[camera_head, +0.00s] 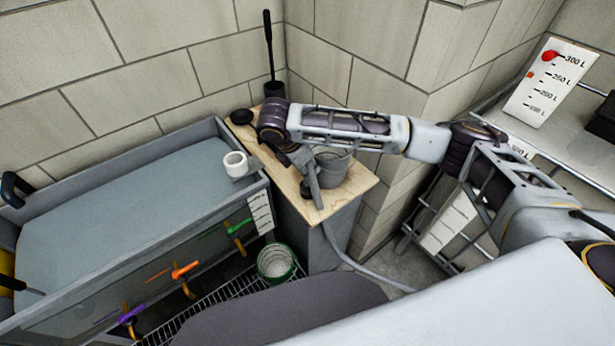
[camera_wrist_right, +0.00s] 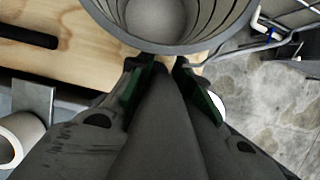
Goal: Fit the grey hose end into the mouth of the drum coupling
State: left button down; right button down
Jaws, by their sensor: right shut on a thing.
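My right gripper (camera_head: 310,187) points down over the wooden top, in front of a grey bucket. In the right wrist view its fingers (camera_wrist_right: 166,68) are closed in below the bucket. The grey hose (camera_head: 350,262) leads from the fingertips over the top's edge toward the floor; it also shows in the right wrist view (camera_wrist_right: 238,51). Its end is at the fingers and mostly hidden. My left gripper is out of view.
The grey bucket (camera_head: 338,170) stands on the wooden top (camera_head: 361,184). A black brush (camera_head: 270,75) is at the back corner. A wide grey tank (camera_head: 110,190) with coloured valve handles fills the left. A shelf stands at the right.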

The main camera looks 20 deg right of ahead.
jog(key=shift+r, duration=0.2)
jog(key=shift+r, duration=0.6)
notch_tip(320, 180, up, 16)
jog(key=p, duration=0.1)
jog(key=shift+r+p, duration=0.2)
jog(key=shift+p, duration=0.15)
dwell(0.5)
dwell(0.4)
